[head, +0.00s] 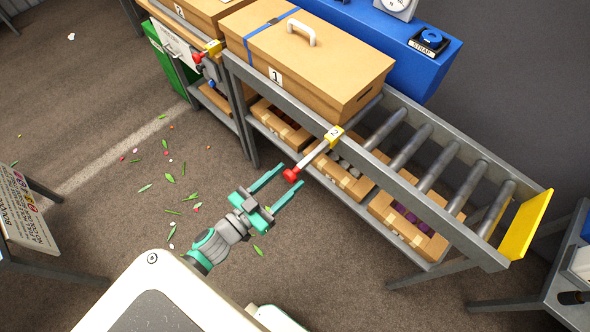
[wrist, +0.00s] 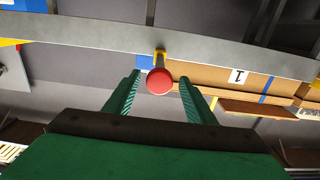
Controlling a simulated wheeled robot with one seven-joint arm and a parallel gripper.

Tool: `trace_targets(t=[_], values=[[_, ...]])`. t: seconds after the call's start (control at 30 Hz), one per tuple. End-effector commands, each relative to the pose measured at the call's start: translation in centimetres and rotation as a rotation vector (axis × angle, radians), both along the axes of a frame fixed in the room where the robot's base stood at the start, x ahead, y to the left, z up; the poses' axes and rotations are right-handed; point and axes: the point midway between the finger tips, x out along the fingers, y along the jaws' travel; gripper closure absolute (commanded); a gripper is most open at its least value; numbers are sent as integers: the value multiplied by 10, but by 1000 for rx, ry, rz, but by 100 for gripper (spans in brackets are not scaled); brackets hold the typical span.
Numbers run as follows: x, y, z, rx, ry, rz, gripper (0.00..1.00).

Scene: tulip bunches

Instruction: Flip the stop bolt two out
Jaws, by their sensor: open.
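Stop bolt two is a grey rod (head: 313,154) with a red knob (head: 291,175) at its near end. It runs from a yellow block marked 2 (head: 334,132) on the conveyor's front rail and juts out towards me. My gripper (head: 293,177), with teal fingers, is open and reaches towards the rail. The red knob shows between its fingertips, and in the wrist view the knob (wrist: 160,80) is also between the two green fingers (wrist: 161,78). No clear contact shows. The rod is mostly hidden behind the knob in the wrist view.
A box marked 1 (head: 290,57) with a white handle lies on the roller conveyor (head: 396,124). Another bolt with a red knob (head: 197,57) is at far left. Open cartons (head: 408,222) sit on the shelf below. A yellow end plate (head: 525,224) stands at right.

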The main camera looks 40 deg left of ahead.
Motion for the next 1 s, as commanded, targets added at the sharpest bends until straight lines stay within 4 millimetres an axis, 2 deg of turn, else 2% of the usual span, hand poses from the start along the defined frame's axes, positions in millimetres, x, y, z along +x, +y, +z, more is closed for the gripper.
trace_targets(t=[0.03,0.2,0.4,1.0], values=[[-11,2,0,0,2,2,50],[-37,7,0,0,2,2,50],[-53,8,0,0,0,0,50],[-55,8,0,-1,0,0,50]])
